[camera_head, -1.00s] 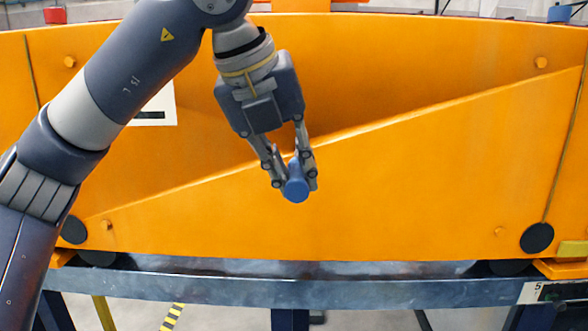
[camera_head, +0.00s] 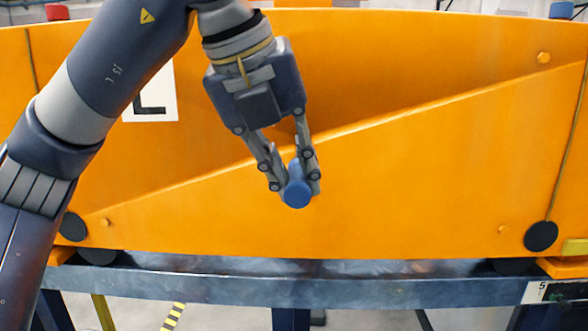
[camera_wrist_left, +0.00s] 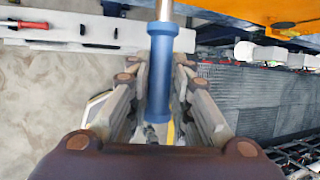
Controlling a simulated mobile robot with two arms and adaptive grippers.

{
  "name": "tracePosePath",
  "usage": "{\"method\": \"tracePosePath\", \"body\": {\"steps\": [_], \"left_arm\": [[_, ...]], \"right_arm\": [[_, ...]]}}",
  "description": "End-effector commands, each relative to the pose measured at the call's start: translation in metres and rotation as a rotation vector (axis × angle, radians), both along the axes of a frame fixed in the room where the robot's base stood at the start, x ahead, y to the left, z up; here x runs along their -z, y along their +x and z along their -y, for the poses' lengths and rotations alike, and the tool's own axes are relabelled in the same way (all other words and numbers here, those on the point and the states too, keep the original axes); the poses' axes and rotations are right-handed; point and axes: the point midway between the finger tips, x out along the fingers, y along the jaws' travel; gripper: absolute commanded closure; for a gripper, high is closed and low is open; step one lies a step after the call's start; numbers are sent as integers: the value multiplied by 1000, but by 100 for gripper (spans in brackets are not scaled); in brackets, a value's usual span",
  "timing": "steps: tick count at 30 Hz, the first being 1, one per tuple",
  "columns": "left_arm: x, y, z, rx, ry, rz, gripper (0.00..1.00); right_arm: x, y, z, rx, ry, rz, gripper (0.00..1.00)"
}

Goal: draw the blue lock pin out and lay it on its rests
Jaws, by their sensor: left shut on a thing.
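The blue lock pin (camera_head: 298,194) shows its round blue end in the head view, in front of the big orange panel (camera_head: 430,170). My left gripper (camera_head: 295,182) is shut on it, with one finger on each side. In the left wrist view the pin's blue handle (camera_wrist_left: 160,75) lies lengthwise between the fingers, and a bare metal shaft (camera_wrist_left: 165,10) runs from it past the top edge. The shaft's far end is hidden, so I cannot tell whether it is still in a hole. My right gripper is not in view.
A grey-blue metal beam (camera_head: 390,292) runs below the orange panel. A white sign (camera_head: 155,100) is on the panel behind my left arm. In the left wrist view, a pale ledge (camera_wrist_left: 100,32) with a red-handled tool (camera_wrist_left: 32,24) lies at upper left.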

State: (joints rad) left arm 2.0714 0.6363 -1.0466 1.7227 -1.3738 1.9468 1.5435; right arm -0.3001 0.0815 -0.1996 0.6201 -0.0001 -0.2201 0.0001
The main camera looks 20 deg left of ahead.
Motion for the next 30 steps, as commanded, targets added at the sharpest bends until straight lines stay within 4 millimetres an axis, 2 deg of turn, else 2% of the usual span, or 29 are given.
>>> {"method": "tracePosePath", "body": {"steps": [9,10,13,23,26,30], "left_arm": [[-1,0,0,0,-1,1,100],[-1,0,0,0,-1,1,78],[-1,0,0,0,-1,1,57],[0,0,0,0,1,-3,57],[-5,-3,-1,0,1,0,57],[-25,-12,-4,1,0,4,57]], "right_arm": [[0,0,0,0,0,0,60],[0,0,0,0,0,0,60],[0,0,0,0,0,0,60],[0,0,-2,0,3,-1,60],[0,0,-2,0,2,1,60],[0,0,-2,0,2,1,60]]}}
